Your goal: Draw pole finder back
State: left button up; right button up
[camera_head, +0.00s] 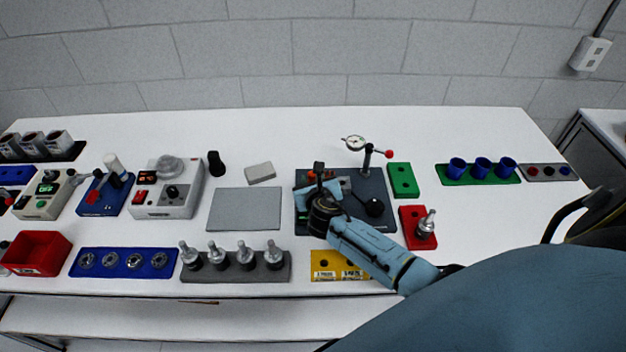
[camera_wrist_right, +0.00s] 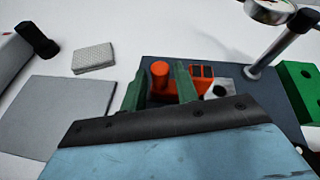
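A dark fixture plate (camera_head: 372,188) stands in the middle right of the table. On it an orange-red part with an upright round post (camera_wrist_right: 160,73) shows in the wrist view; I take it to be the pole finder, though no label is readable. My right gripper (camera_head: 317,188) is over the plate's left side. In the right wrist view its two green fingers (camera_wrist_right: 160,88) stand apart, with the post between them and visible gaps on both sides. The lower part of the post is hidden by the gripper body. My left gripper is not in view.
A grey mat (camera_head: 244,209) lies left, bare.

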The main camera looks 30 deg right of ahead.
grip_shut()
jog(key=w+a, duration=0.1)
jog(key=a, duration=0.2)
jog(key=shift+w+a, duration=0.1)
jog(key=shift+w, duration=0.3)
grip_release()
jog(key=shift+s+a+r, duration=0.2)
jog(key=shift+s+r, duration=0.05)
jog(key=shift+s, duration=0.2)
jog(key=p+v, duration=0.2)
jog(key=v, duration=1)
